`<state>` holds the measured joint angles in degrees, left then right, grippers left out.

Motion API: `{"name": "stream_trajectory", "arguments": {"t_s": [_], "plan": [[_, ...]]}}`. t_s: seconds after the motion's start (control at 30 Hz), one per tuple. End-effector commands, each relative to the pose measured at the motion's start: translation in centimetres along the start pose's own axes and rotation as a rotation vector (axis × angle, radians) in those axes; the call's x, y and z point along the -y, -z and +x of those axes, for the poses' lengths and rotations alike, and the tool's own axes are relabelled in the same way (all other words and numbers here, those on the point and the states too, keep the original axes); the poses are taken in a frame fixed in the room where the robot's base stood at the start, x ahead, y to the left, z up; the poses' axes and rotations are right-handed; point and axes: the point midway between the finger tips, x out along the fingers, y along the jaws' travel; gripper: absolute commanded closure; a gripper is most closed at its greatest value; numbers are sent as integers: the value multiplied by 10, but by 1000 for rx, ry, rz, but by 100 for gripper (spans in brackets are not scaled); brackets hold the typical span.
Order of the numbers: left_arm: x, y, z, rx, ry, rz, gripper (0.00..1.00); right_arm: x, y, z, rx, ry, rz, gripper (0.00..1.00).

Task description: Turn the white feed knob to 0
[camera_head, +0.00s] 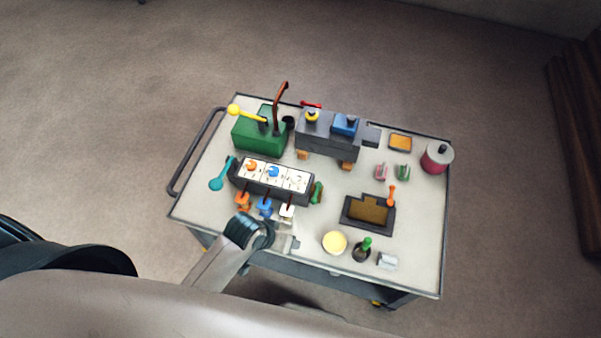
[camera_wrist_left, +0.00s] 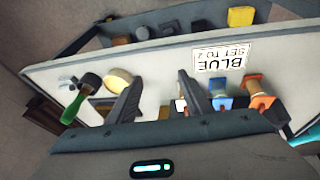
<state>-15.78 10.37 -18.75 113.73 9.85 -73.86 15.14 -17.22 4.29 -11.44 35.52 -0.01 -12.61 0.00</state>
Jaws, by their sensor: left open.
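A dark panel (camera_head: 238,180) on the cart carries three dials on white cards: orange (camera_head: 250,167), blue (camera_head: 273,171) and white (camera_head: 298,181). Orange (camera_head: 243,200), blue (camera_head: 264,207) and white (camera_head: 287,211) handles stand along its front. Which white part is the feed knob, and its setting, are too small to tell. My left gripper (camera_head: 287,243) is just in front of the white handle, near the cart's front edge. In the left wrist view the gripper (camera_wrist_left: 159,78) is open, with nothing held between its fingers. The blue (camera_wrist_left: 222,95) and orange (camera_wrist_left: 258,92) handles show right of the fingers.
A green box (camera_head: 258,134) with levers and a grey block (camera_head: 326,141) stand behind the panel. A dark tray (camera_head: 348,217), cream cup (camera_head: 334,242) and green-topped bottle (camera_head: 362,250) are to the right. A "BLUE" sign (camera_wrist_left: 222,58) shows upside down in the left wrist view.

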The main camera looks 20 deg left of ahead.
Motion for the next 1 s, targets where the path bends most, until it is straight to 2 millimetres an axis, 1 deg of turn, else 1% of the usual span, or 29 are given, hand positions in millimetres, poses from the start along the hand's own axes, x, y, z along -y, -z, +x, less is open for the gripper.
{"name": "stream_trajectory", "arguments": {"t_s": [0.03, 0.27, 0.4, 0.5, 0.6, 0.77, 0.87, 1.0], "plan": [[-7, 12, -1, -7, -16, -3, 54, 0, 0, 0, 0, 0, 0, 100], [-44, 60, -4, -11, -100, -46, 54, -1, 0, 0, 0, -1, -1, 100], [-71, 94, -10, 7, -154, -80, 54, -2, 0, 0, 0, -1, -1, 100], [-86, 114, -16, 34, -178, -108, 54, -3, 0, 0, 0, -3, -2, 100], [-97, 133, -23, 65, -187, -137, 54, -5, -1, 0, 1, -5, -3, 100], [-104, 156, -34, 123, -171, -194, 54, -7, -1, 0, 1, -7, -4, 100], [-101, 170, -42, 157, -142, -237, 54, -7, -1, 0, 1, -7, -4, 100], [-89, 188, -54, 201, -78, -310, 54, -7, -1, 0, 1, -7, -4, 100]]}}
